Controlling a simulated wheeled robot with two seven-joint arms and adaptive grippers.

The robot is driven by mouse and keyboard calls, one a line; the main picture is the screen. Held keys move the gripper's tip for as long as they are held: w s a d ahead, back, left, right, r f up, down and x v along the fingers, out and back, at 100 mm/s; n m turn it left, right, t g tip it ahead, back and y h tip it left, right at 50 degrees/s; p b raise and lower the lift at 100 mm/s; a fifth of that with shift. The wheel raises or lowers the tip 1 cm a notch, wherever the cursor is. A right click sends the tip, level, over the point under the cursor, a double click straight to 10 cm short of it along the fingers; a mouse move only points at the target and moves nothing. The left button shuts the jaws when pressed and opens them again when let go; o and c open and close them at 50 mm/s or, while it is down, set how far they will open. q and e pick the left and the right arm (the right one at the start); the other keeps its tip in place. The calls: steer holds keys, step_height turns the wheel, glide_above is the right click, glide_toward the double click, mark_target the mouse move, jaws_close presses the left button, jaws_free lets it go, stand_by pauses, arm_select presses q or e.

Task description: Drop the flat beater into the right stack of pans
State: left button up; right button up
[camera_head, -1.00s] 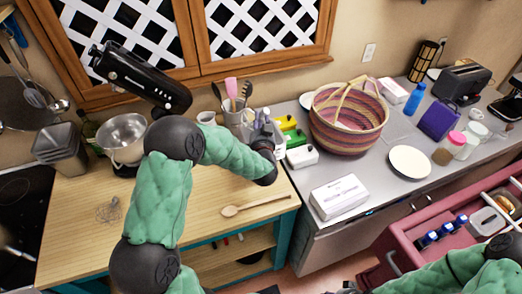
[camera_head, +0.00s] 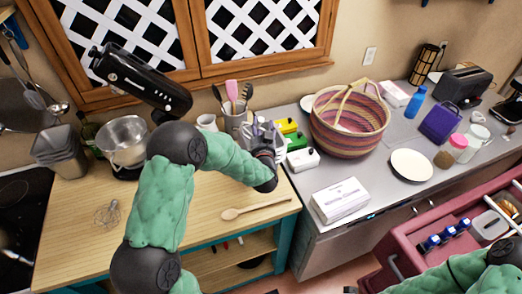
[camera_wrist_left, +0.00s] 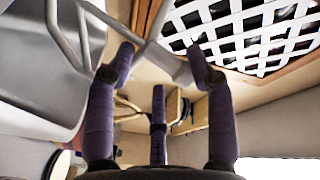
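A grey metal frame with loops, which looks like the flat beater (camera_wrist_left: 172,63), is close up in the left wrist view. The purple fingers of my left gripper (camera_wrist_left: 160,63) meet it from both sides and look closed on its thick end. In the head view my left gripper (camera_head: 264,133) is above the wooden counter's back right, by the utensil crock; the beater is hard to make out there. Grey pans (camera_head: 60,150) stand stacked at the far left; whether they form two stacks is unclear. My right gripper is out of view; only its green arm shows at lower right.
A metal mixing bowl (camera_head: 123,142) under the black mixer (camera_head: 140,80) stands right of the pans. A whisk (camera_head: 107,213) and a wooden spoon (camera_head: 254,208) lie on the counter (camera_head: 75,220). The utensil crock (camera_head: 234,122) and striped basket (camera_head: 349,125) stand right.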

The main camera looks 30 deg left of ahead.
arm_select(q)
steer(key=v, duration=1.1)
steer(key=shift+s+d, duration=0.2)
steer(key=shift+s, duration=0.15)
steer(key=shift+f, duration=0.1)
